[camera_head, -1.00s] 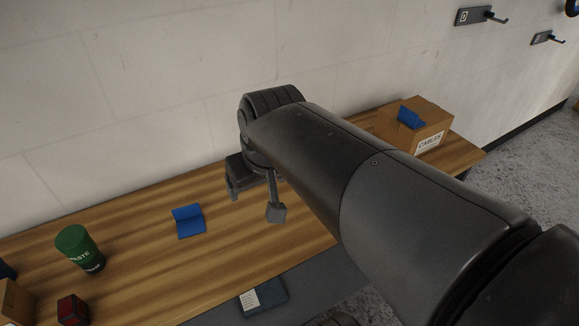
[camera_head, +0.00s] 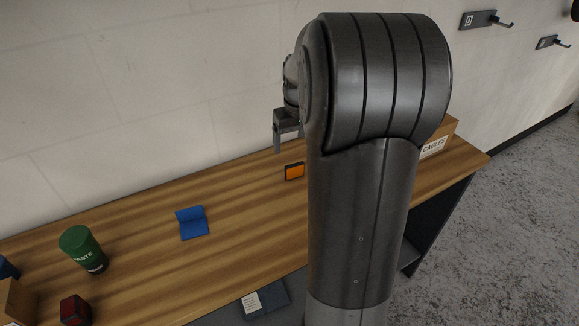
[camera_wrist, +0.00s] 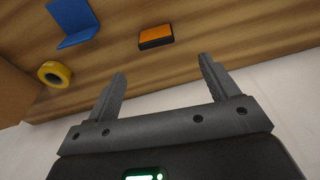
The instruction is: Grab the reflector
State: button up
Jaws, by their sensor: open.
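The reflector, an orange-faced block with a dark body (camera_head: 294,171), lies on the wooden bench toward the wall. It also shows in the wrist view (camera_wrist: 156,37), beyond my fingertips and roughly between their lines. My gripper (camera_wrist: 162,68) is open with nothing between its fingers. In the head view my gripper (camera_head: 281,143) hangs just left of my arm, above the bench and near the reflector, apart from it. My arm hides part of the bench to the right of the reflector.
On the wooden bench (camera_head: 140,240) are a folded blue piece (camera_head: 192,223), a green can (camera_head: 82,250) and a red block (camera_head: 75,310). A cardboard box (camera_head: 436,145) stands at the right. The wrist view shows another blue piece (camera_wrist: 75,22) and yellow tape (camera_wrist: 54,74).

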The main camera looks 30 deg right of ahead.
aim_at(295, 164)
jog(key=f, duration=0.5)
jog(key=shift+w+d+f, duration=0.1)
jog(key=shift+w+f, duration=0.05)
jog(key=shift+w, duration=0.2)
jog(key=f, duration=0.5)
jog(key=shift+w+d+f, duration=0.15)
jog(key=shift+w+d, duration=0.05)
jog(key=shift+d, duration=0.05)
jog(key=shift+c, duration=0.6)
jog(key=c, duration=0.9)
